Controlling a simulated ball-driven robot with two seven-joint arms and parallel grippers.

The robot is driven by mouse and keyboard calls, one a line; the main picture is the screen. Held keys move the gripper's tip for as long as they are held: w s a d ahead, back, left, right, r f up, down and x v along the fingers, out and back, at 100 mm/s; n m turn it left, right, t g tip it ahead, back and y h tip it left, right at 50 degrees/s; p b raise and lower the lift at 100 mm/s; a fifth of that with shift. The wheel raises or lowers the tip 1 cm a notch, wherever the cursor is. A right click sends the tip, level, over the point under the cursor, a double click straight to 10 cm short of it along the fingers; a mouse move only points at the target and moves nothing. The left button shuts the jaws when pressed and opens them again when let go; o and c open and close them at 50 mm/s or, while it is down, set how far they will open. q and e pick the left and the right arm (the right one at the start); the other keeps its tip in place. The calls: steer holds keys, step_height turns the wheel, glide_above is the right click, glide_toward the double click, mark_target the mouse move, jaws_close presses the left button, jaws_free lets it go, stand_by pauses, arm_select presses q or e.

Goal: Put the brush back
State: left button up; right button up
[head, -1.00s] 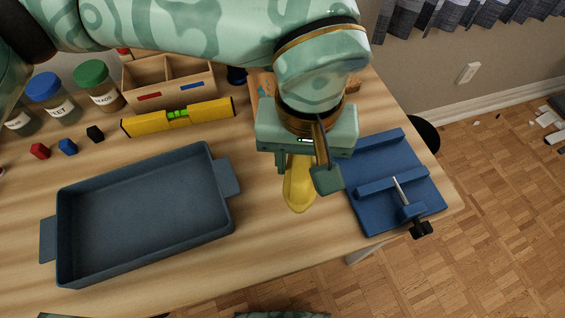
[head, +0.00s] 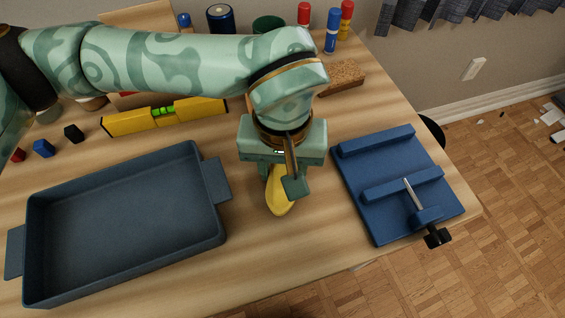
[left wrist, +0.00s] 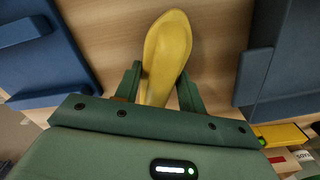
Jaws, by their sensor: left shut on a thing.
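What I take for the brush is a smooth yellow, rounded, elongated thing (head: 280,198); no bristles show. It lies at or just above the desk between the grey-blue tray and the blue board. My left gripper (head: 280,178) is over its far part, pointing down, with a finger on each side. In the left wrist view the yellow brush (left wrist: 168,48) sits between the two fingers of my left gripper (left wrist: 160,75), shut on it. Its near end is hidden behind the gripper body. I cannot tell whether it touches the desk. My right gripper is not in view.
The empty grey-blue tray (head: 40,292) stands left. The blue board (head: 375,210) with a clamp screw lies right, near the desk edge. Behind are a yellow level (head: 200,110), a brown textured block (head: 343,77) and upright markers (head: 332,30). Bare wood lies in front.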

arm_select(q)
steer(key=o, duration=1.1)
step_height(320, 180, up, 12)
steer(key=p, duration=0.5)
steer(key=shift+r, duration=0.1)
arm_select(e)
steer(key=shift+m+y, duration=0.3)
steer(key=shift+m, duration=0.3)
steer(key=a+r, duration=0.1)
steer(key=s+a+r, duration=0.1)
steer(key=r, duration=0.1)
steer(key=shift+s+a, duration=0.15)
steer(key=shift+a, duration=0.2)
